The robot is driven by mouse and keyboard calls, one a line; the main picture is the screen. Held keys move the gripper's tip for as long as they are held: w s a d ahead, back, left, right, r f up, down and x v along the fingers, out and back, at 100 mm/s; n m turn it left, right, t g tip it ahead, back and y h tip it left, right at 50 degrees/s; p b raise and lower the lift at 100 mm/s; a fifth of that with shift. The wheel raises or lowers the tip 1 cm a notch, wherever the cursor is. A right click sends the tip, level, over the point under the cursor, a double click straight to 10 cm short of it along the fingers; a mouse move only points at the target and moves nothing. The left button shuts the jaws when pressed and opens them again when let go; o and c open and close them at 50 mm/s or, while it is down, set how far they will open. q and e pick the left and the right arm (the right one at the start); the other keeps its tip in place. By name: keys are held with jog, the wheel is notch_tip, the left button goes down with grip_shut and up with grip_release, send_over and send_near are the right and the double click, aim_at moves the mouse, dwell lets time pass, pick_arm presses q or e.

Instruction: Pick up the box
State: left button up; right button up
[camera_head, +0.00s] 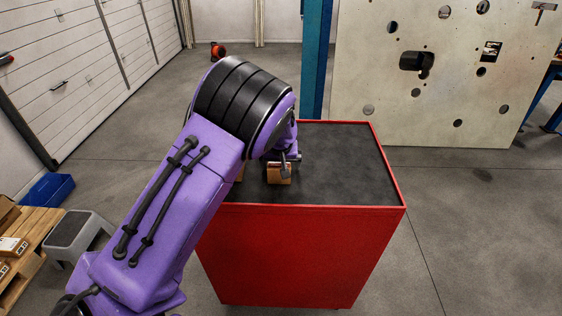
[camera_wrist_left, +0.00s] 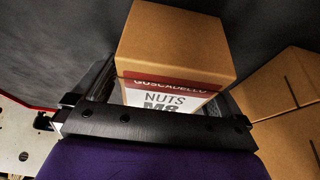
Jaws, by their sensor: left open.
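A small brown cardboard box (camera_head: 279,174) sits on the black top of the red cabinet (camera_head: 372,204). In the left wrist view, this box (camera_wrist_left: 178,45) has a red and white label reading "NUTS M8". My left gripper (camera_head: 285,162) is over the cabinet top at the box, partly hidden by my own arm in the head view. In the wrist view, my left gripper (camera_wrist_left: 168,92) is open, with a finger at either side of the box. I cannot tell whether the fingers touch it. My right gripper is in neither view.
A second brown box (camera_wrist_left: 278,84) stands close to the right in the wrist view. A large pale panel with holes (camera_head: 450,70) and a blue post (camera_head: 315,60) stand behind the cabinet. A grey step stool (camera_head: 72,232) is at lower left. The cabinet top's right half is clear.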

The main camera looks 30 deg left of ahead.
pick_arm(q)
jog(key=shift+a+f, duration=0.1)
jog(key=shift+f, duration=0.05)
jog(key=shift+s+r, duration=0.2)
jog(key=shift+s, duration=0.15)
jog(key=shift+w+f, duration=0.15)
jog(key=shift+w, duration=0.05)
jog(key=c, duration=1.3)
